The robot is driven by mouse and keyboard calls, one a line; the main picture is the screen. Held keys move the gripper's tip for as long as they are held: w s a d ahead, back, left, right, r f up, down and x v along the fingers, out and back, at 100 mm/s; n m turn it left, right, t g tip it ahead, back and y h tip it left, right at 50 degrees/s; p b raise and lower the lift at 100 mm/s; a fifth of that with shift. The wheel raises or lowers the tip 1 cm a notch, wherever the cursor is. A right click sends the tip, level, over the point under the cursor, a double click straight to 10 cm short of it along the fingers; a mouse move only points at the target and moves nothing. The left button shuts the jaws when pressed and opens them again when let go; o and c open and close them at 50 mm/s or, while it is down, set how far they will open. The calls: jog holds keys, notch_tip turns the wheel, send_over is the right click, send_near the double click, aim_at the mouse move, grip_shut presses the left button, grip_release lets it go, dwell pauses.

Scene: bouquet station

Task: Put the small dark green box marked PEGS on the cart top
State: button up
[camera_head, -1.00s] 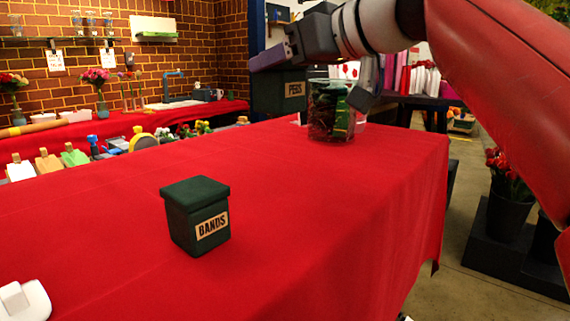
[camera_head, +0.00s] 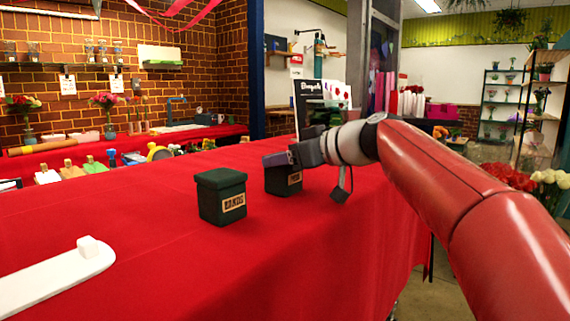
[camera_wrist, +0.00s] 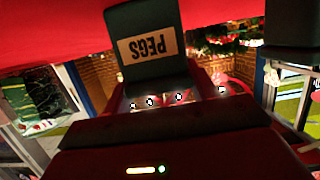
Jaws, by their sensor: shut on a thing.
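The small dark green box marked PEGS (camera_head: 283,182) is in my gripper, in the middle of the head view over the red-covered table. My gripper (camera_head: 280,160) is shut on the upper part of this box, with the wrist coming in from the right. In the wrist view the same box (camera_wrist: 150,70) hangs between the fingers (camera_wrist: 160,88), its PEGS label upside down. I cannot tell whether its base touches the cloth. I cannot make out a cart top for certain in these frames.
A similar dark green box marked BANDS (camera_head: 221,198) stands on the red table (camera_head: 290,250), just left of the PEGS box. A white board with a knob (camera_head: 60,277) lies at the front left. A dark sign stand (camera_head: 322,103) rises behind my gripper. The table's front middle is clear.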

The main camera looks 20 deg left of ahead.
jog(key=shift+f, duration=0.1)
jog(key=o, duration=1.1)
jog(key=shift+r, duration=0.3)
jog(key=shift+s+d, duration=0.1)
jog(key=shift+d, duration=0.3)
jog(key=b+v, duration=0.2)
jog(key=v, duration=0.9)
jog(key=shift+s+r, duration=0.1)
jog(key=shift+s, duration=0.05)
jog(key=shift+d, duration=0.1)
